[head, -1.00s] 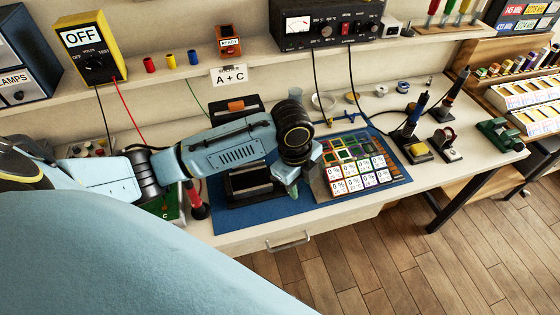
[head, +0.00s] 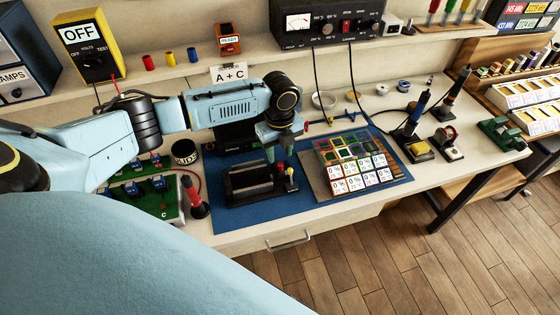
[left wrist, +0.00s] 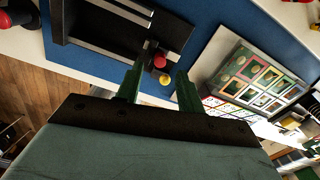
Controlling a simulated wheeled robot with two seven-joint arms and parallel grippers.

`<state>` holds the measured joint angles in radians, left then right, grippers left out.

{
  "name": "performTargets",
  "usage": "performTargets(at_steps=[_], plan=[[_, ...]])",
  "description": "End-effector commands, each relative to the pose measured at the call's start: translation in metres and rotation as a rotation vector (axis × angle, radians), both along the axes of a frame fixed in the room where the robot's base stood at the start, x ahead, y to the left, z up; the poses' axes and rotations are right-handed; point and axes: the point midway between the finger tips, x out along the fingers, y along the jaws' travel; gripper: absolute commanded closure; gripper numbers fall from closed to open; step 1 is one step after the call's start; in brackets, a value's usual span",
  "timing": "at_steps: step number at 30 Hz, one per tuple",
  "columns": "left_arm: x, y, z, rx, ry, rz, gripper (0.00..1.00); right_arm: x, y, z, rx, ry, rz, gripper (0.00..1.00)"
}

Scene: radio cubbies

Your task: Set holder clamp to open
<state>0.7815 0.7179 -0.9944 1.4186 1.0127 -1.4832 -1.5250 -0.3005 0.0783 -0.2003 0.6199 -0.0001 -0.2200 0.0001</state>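The holder clamp (head: 252,188) is a black fixture with rails on the blue mat. At its right end stand a small red knob (head: 280,167) and a pale yellow knob (head: 290,171). In the left wrist view the red knob (left wrist: 160,60) and the yellow knob (left wrist: 164,79) show in the gap between my left fingertips. My left gripper (head: 276,153) points down just above this end of the clamp, its green fingers apart and holding nothing. I cannot tell whether it touches a knob. My right gripper is not in view.
A tray of coloured tiles and percent cards (head: 352,165) lies right of the clamp. A green circuit board (head: 150,205) and a red-handled tool (head: 195,200) are at the left. Soldering irons (head: 415,120) stand at the right. The shelf (head: 190,78) runs behind.

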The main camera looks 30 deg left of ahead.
Motion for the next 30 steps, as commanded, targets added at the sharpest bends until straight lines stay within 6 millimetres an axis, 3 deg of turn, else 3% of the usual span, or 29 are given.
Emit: performTargets(at_steps=[3,7,19,27,30], plan=[[-0.001,0.0,-0.021,0.0,0.002,0.0,0.62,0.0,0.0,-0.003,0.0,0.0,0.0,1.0],[0.0,-0.001,-0.035,0.0,0.001,0.0,0.62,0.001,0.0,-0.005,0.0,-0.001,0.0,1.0],[0.0,-0.001,-0.041,0.0,-0.001,-0.001,0.62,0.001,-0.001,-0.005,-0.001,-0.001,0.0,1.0],[0.0,0.0,-0.041,0.0,-0.001,0.0,0.97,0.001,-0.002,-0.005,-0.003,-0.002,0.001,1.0],[0.0,0.0,-0.041,0.0,0.0,0.0,1.0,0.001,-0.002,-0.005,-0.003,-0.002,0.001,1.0]])
